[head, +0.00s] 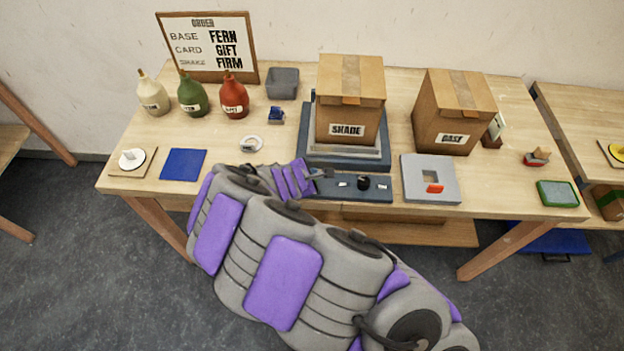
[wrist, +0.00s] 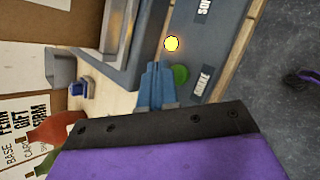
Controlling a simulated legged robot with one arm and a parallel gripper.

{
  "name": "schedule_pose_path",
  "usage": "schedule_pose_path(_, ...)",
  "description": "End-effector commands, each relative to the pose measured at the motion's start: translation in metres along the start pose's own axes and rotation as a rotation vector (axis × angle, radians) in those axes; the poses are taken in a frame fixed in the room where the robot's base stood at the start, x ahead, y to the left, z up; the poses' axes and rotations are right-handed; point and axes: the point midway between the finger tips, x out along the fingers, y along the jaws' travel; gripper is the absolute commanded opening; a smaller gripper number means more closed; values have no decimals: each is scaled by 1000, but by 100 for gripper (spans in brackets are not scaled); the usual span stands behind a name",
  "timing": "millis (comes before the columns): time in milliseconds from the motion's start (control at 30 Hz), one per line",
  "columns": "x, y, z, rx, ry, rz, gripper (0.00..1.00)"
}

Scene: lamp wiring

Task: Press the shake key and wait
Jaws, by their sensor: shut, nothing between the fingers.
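The shake machine has a dark blue control panel (head: 328,190) along the table's front edge. In the wrist view a green round key (wrist: 180,74) sits by a label reading SHAKE (wrist: 203,80). My gripper (head: 320,174) is shut and empty at the left end of the panel. In the wrist view its fingertips (wrist: 157,68) are right beside the green key and partly overlap it; I cannot tell whether they touch it. A bright yellow round light (wrist: 171,43) shows farther along the panel. A cardboard box marked SHADE (head: 350,98) stands on the machine's tray (head: 376,154).
The order board (head: 208,47) reads FERN, GIFT, FIRM. Three bottles (head: 191,96) stand at the left. A second box (head: 452,108) and a grey plate with a red part (head: 431,178) are to the right. A black knob (head: 363,182) rises from the panel.

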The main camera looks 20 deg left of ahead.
Motion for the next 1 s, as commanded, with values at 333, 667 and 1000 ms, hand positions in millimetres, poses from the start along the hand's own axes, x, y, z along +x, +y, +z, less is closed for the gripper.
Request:
schedule_pose_path(333, 4, -4, -3, -1, -1, 0, 0)
schedule_pose_path(667, 4, -5, -3, 0, 0, 0, 0)
schedule_pose_path(1000, 6, -6, -4, -1, 0, 0, 0)
